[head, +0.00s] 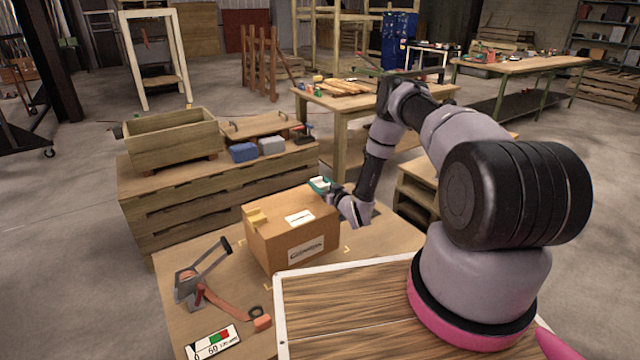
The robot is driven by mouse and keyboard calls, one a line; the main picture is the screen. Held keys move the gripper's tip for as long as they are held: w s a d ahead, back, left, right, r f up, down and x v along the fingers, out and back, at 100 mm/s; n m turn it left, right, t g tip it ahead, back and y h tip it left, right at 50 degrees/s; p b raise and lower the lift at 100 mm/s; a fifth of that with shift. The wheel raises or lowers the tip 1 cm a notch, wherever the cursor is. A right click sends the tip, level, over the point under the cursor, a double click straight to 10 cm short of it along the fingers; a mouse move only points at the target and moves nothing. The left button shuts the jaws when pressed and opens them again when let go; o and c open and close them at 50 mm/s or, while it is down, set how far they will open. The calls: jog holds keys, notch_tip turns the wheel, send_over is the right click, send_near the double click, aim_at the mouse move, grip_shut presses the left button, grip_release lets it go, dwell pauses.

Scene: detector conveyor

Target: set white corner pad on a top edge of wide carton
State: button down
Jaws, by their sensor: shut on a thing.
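The wide carton (275,243) is a closed brown box with white labels, standing on the wooden table in the middle of the head view. A yellowish corner pad (257,218) sits on its top left edge. My gripper (321,186) is at the far right top corner of the carton. It is shut on a small white piece, which looks like the white corner pad (318,183), with green beside it. The piece is at or just above the carton's top edge; I cannot tell whether it touches. My arm reaches in from the right and hides part of the table behind.
A tape dispenser (200,280) with orange tape and a marked card (213,343) lie at the table's left front. Behind stands a pallet stack with a wooden crate (172,142) and blue (243,152) and grey blocks. Bare table (395,235) shows right of the carton.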

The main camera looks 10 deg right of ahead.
aim_at(337, 210)
jog(key=shift+f, duration=2.05)
grip_release()
jog(key=v, duration=1)
jog(key=shift+s+d, duration=0.15)
jog(key=shift+s, duration=0.2)
